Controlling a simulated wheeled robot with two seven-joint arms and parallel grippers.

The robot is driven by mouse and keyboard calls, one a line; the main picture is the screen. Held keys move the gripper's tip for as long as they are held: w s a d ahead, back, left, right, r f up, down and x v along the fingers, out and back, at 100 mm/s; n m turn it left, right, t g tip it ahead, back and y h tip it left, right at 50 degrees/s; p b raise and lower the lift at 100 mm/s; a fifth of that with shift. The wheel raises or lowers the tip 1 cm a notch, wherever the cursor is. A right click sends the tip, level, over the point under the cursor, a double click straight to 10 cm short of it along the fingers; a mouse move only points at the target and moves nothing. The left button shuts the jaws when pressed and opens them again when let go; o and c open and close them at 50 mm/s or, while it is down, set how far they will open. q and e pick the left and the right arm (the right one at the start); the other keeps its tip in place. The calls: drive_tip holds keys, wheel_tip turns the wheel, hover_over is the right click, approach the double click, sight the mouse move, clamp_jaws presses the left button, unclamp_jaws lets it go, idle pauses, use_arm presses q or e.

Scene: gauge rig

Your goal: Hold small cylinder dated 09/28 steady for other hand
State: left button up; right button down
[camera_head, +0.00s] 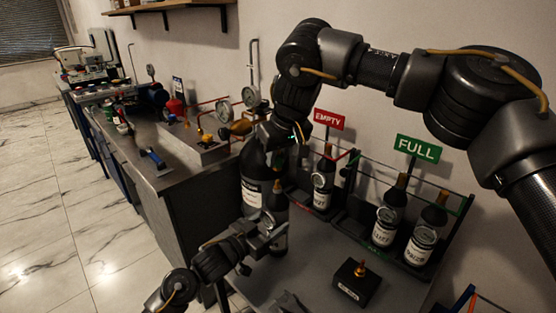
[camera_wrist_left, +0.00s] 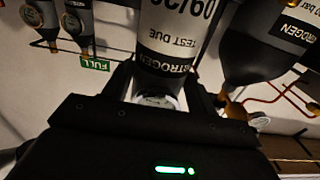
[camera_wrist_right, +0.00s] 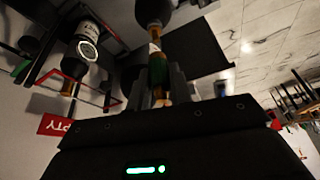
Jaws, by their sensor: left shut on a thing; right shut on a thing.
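The small dark cylinder (camera_head: 278,207) stands upright at the near left of the table. In the left wrist view its white label (camera_wrist_left: 172,30) appears upside down, with TEST DUE and part of a date starting 09/2. The dark cylinder body shows beyond that fitting in the right wrist view.
A large NITROGEN cylinder (camera_head: 253,178) stands close behind. The rack under the red EMPTY sign (camera_head: 329,119) holds a cylinder (camera_head: 324,180); the rack under the green FULL sign (camera_head: 418,149) holds two. A black block with a brass fitting (camera_head: 354,284) sits at the table's front.

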use_arm(q)
drive_tip(key=o, duration=1.2)
drive_tip(key=shift+a, duration=0.1)
drive_tip(key=v, duration=1.2)
drive_tip(key=shift+r, duration=0.15)
use_arm(e)
drive_tip(key=shift+r, duration=0.15)
wheel_tip(320, 180, up, 8)
drive_tip(key=p, duration=0.8)
drive_tip(key=shift+f, duration=0.2)
use_arm(q)
wheel_tip(320, 180, up, 7)
drive_tip(key=shift+f, duration=0.1)
drive_tip(key=shift+f, duration=0.15)
use_arm(e)
drive_tip(key=shift+f, duration=0.1)
